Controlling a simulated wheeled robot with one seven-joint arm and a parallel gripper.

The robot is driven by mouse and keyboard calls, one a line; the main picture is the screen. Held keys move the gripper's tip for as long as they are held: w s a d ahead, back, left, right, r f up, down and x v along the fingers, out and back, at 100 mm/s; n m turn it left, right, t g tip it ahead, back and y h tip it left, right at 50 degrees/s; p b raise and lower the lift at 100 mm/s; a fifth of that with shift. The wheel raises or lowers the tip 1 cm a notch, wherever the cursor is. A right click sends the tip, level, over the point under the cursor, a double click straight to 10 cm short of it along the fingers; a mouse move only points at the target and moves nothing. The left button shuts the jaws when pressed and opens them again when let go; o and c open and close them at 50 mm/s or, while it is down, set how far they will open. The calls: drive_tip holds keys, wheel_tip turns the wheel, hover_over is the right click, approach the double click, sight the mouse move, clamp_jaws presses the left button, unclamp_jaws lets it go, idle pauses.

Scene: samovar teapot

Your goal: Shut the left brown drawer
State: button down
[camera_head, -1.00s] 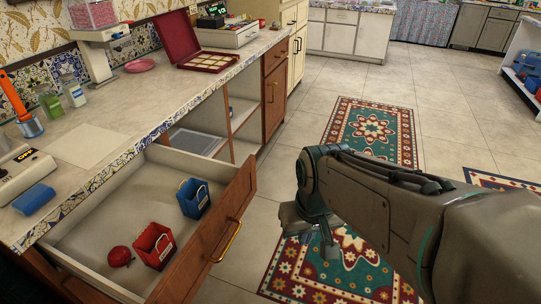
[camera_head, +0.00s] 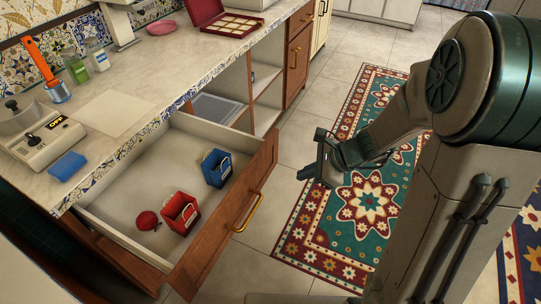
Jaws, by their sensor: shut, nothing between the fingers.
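The left brown drawer (camera_head: 215,255) is pulled well out from under the counter at lower left. Its brown front faces right and carries a brass handle (camera_head: 249,212). Inside lie a blue basket (camera_head: 216,169), a red basket (camera_head: 180,213) and a small round red item (camera_head: 147,221). My gripper (camera_head: 312,171) is to the right of the drawer front, above the floor and rug, apart from the handle. It is shut and empty. My arm fills the right side of the view.
The counter (camera_head: 115,113) above holds a scale (camera_head: 38,138), a blue sponge (camera_head: 67,166), bottles and an open red box (camera_head: 232,20). Open shelves (camera_head: 262,85) and a closed brown cabinet (camera_head: 297,63) lie beyond the drawer. A patterned rug (camera_head: 325,237) covers the floor to the right.

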drive_tip(key=shift+w+a+f+m+t+y+b, duration=0.15)
drive_tip(key=shift+w+a+f+m, duration=0.5)
drive_tip(key=shift+w+a+f, duration=0.75)
drive_tip(key=shift+w+a+f+m+t+y+b, duration=0.1)
drive_tip(key=shift+w+a+f+m+t+b, duration=0.15)
drive_tip(key=shift+w+a+f+m, duration=1.05)
drive_tip(key=shift+w+a+f+m+t+y+b, duration=0.1)
drive_tip(key=shift+w+a+f+b, duration=0.15)
drive_tip(key=shift+w+a+f, duration=1.2)
drive_tip(key=shift+s+a+f, duration=0.1)
drive_tip(key=shift+s+a, duration=0.15)
drive_tip(key=shift+a, duration=0.2)
drive_tip(key=shift+s+a+f, duration=0.1)
drive_tip(key=shift+s+a, duration=0.1)
drive_tip(key=shift+a, duration=0.2)
